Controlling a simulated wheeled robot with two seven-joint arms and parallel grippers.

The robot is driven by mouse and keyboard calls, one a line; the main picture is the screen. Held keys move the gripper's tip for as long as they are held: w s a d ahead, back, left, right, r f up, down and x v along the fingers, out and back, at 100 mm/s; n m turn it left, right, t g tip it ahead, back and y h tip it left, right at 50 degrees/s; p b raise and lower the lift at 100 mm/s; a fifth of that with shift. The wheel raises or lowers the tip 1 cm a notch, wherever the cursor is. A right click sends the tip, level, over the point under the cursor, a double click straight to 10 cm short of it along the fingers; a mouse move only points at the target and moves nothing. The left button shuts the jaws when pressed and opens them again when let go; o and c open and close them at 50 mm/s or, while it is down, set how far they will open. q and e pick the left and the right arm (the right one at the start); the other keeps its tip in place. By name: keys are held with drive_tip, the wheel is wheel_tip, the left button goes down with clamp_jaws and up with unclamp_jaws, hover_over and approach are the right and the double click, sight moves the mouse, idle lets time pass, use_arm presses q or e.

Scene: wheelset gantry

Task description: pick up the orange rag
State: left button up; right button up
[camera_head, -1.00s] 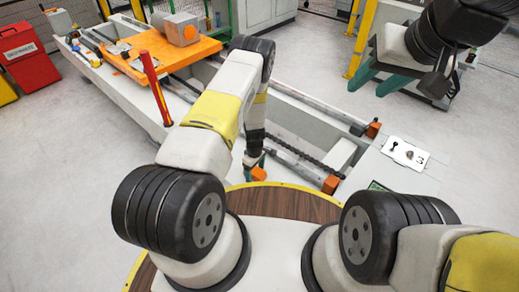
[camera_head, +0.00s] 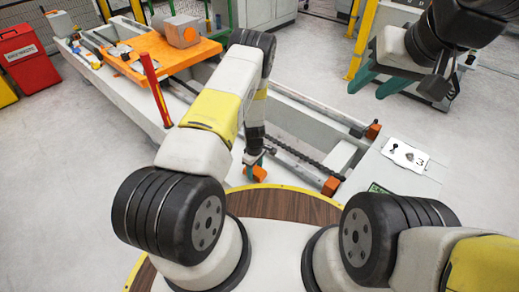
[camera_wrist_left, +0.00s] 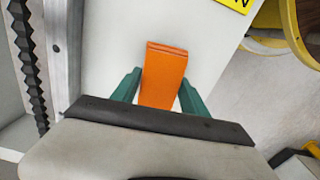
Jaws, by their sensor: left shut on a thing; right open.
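The orange rag (camera_wrist_left: 164,72) is between the two green fingers of my left gripper (camera_wrist_left: 160,92) in the left wrist view. The fingers are shut on it, and its folded end sticks out past them over a pale grey surface. In the head view the orange rag (camera_head: 257,174) shows small below my left gripper (camera_head: 254,159), beside the near side of the long grey gantry bed. I cannot tell whether it touches a surface. My right gripper (camera_head: 379,81) is open and empty at the upper right, above the floor and far from the rag.
The grey gantry bed (camera_head: 350,160) runs diagonally, with rails, a chain and orange end blocks. A red post (camera_head: 155,90) stands near the bed's left. A red bin (camera_head: 28,58) is far left. The floor at right is clear.

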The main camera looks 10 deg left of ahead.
use_arm(q)
drive_tip(key=shift+r, duration=0.9)
drive_tip(key=d, duration=0.5)
drive_tip(key=s+d, duration=0.1)
drive_tip(key=d, duration=0.4)
drive_tip(key=d+r, duration=0.1)
drive_tip(key=d, duration=0.5)
drive_tip(key=shift+s, duration=0.35)
